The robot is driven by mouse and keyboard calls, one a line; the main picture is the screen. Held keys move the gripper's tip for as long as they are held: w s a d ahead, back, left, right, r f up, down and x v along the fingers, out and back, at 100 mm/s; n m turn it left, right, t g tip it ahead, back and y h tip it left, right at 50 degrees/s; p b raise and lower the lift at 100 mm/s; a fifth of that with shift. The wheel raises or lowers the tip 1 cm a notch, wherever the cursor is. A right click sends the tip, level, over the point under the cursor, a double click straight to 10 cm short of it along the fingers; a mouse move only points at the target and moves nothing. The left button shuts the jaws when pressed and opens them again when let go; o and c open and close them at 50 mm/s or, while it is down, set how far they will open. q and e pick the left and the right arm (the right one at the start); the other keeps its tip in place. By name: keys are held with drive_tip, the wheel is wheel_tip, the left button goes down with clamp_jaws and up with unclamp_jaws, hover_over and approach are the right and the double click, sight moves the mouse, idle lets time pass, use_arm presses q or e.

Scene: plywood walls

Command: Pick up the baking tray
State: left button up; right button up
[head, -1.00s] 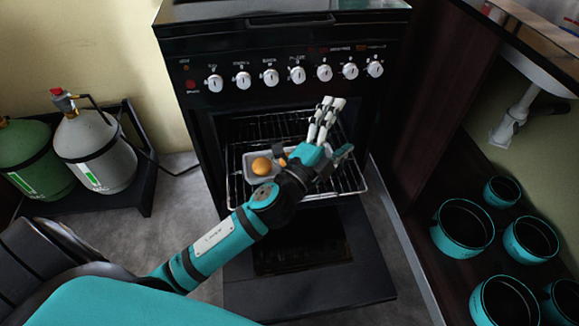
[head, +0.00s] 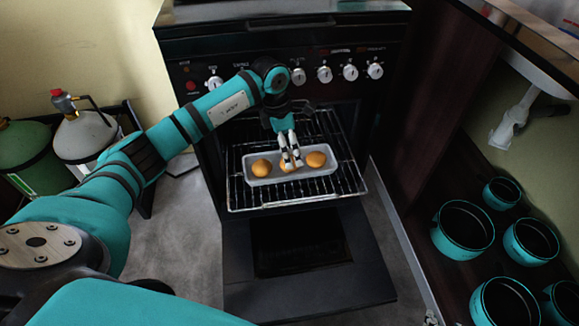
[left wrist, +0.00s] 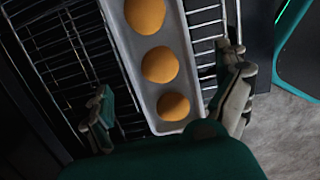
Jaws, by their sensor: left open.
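The baking tray (head: 275,180) is a small grey rectangular tray holding three round orange-brown buns. It lies on the wire oven rack (head: 236,196). My left gripper (head: 291,158) points down over the tray's middle, and its fingers partly cover the middle bun. In the left wrist view, the tray (left wrist: 188,60) runs between the open fingers of my left gripper (left wrist: 166,80). One finger is to each side, with a wider gap on the left, and nothing is held. Finger height against the rim is hard to tell. My right gripper is out of view.
The black oven's door (head: 310,290) is folded down below the rack. White knobs (head: 324,74) line the panel above. Gas cylinders (head: 86,137) stand at left. Dark cupboard sides and several teal pots (head: 463,228) are at right.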

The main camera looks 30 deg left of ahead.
use_arm(q)
drive_tip(key=shift+a+f+y+b, duration=0.15)
drive_tip(key=shift+a+f, duration=0.1)
drive_tip(key=shift+f, duration=0.35)
drive_tip(key=shift+a+f+y+b, duration=0.15)
drive_tip(key=shift+a+f, duration=0.05)
drive_tip(key=shift+f, duration=0.4)
drive_tip(key=f, duration=0.1)
drive_tip(key=f+b, duration=0.1)
drive_tip(key=f, duration=0.2)
drive_tip(key=shift+w+d+f, duration=0.15)
drive_tip(key=shift+d, duration=0.25)
drive_tip(key=shift+f, duration=0.3)
drive_tip(key=c, duration=1)
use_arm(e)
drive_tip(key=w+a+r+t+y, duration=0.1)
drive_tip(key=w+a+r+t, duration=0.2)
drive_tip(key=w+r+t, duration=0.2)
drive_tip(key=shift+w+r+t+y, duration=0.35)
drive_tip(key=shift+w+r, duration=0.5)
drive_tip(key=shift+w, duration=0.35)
use_arm(q)
drive_tip(key=shift+w+r, duration=0.1)
drive_tip(key=shift+r, duration=0.1)
